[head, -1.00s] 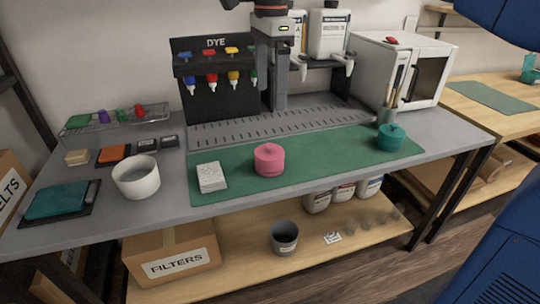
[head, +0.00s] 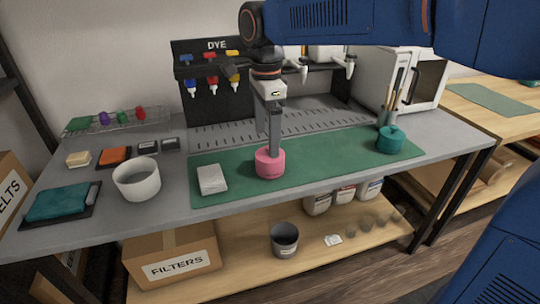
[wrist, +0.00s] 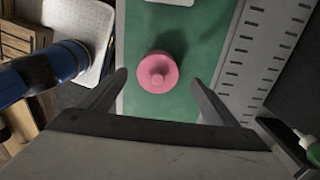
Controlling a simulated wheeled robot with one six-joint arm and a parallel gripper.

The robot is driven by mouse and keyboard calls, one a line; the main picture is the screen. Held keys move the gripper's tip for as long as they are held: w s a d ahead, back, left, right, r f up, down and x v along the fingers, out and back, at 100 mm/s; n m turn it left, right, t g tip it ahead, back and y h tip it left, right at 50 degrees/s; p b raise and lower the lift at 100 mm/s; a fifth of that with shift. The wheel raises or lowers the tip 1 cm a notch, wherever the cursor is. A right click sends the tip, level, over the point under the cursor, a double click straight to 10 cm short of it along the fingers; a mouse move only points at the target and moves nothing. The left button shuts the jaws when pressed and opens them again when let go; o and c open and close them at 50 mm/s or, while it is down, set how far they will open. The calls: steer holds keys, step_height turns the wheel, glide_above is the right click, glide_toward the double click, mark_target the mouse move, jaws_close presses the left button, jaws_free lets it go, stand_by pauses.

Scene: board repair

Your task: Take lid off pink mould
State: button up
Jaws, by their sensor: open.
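The pink mould (head: 270,164) stands upright on the green mat, near the middle of the bench. In the wrist view its round lid with a small centre knob (wrist: 157,71) faces me and lies ahead of and between the fingers. My gripper (head: 268,143) points down just above the mould; it also shows in the wrist view (wrist: 158,80) with its two fingers spread apart and nothing between them. In the head view the gripper hides the knob, and I cannot tell the exact gap above the lid.
A teal lidded mould (head: 390,140) sits at the mat's right. A white block (head: 212,180) and a white bowl (head: 137,180) are to the left. The dye rack (head: 213,85) stands behind. The green mat (head: 330,155) is clear between the two moulds.

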steer(key=shift+d+f, duration=0.15)
steer(key=shift+f, duration=1.2)
steer(key=shift+d+f, duration=0.15)
steer(key=shift+f, duration=1.15)
steer(key=c, duration=1.1)
